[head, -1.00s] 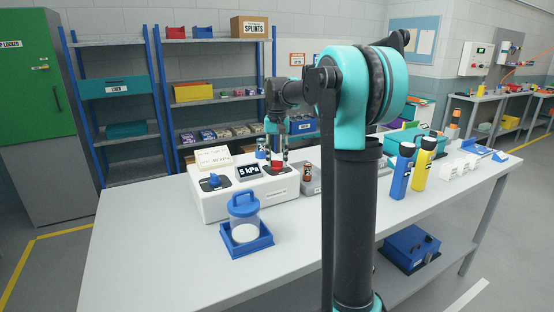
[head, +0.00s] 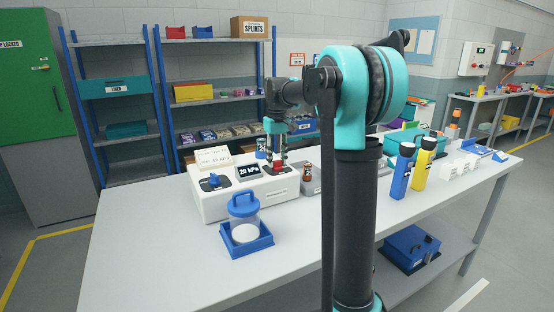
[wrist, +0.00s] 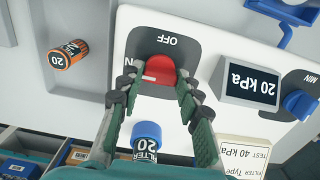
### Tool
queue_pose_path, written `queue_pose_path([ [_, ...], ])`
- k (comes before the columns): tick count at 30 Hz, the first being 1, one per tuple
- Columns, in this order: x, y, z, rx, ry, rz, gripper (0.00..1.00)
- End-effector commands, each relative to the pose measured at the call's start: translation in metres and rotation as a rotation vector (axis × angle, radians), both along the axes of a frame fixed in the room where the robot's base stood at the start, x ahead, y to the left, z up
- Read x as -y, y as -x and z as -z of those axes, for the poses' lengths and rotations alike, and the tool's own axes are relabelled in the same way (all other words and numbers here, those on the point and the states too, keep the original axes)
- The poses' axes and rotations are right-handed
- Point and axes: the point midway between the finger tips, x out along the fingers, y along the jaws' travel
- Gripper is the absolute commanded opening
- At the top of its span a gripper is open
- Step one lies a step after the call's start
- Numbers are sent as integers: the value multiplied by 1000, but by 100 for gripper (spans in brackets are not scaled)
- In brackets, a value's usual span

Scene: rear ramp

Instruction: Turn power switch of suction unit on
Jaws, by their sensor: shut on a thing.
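The suction unit (head: 245,203) is a white box on the grey table. It also shows in the wrist view (wrist: 200,45). Its power switch is a red handle (wrist: 160,68) on a dark plate, with an OFF label above it and a partly hidden label at left. My gripper (wrist: 158,84) points down at the switch, its fingertips closed in on both sides of the red handle. In the head view my gripper (head: 277,160) covers part of the switch. The display (head: 249,171) reads 20 kPa. The handle's exact direction is hard to tell.
A blue knob (head: 214,180) sits on the unit's left. A lidded jar (head: 244,212) stands in a blue tray in front. An orange filter can (wrist: 68,54) and a blue filter can (wrist: 147,135) stand close by. The table's front left is clear.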

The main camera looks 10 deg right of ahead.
Motion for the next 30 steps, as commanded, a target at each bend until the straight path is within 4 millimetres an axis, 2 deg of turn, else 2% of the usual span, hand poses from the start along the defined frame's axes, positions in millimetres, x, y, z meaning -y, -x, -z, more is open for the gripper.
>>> queue_pose_path([
  [10, 0, 0, 0, 1, 0, -3, 5],
  [11, 0, 0, 0, 1, 0, -3, 35],
  [16, 0, 0, 0, 1, 0, -2, 55],
  [25, 0, 0, -1, 0, 0, -2, 55],
  [30, 0, 0, -17, 0, 0, -2, 55],
])
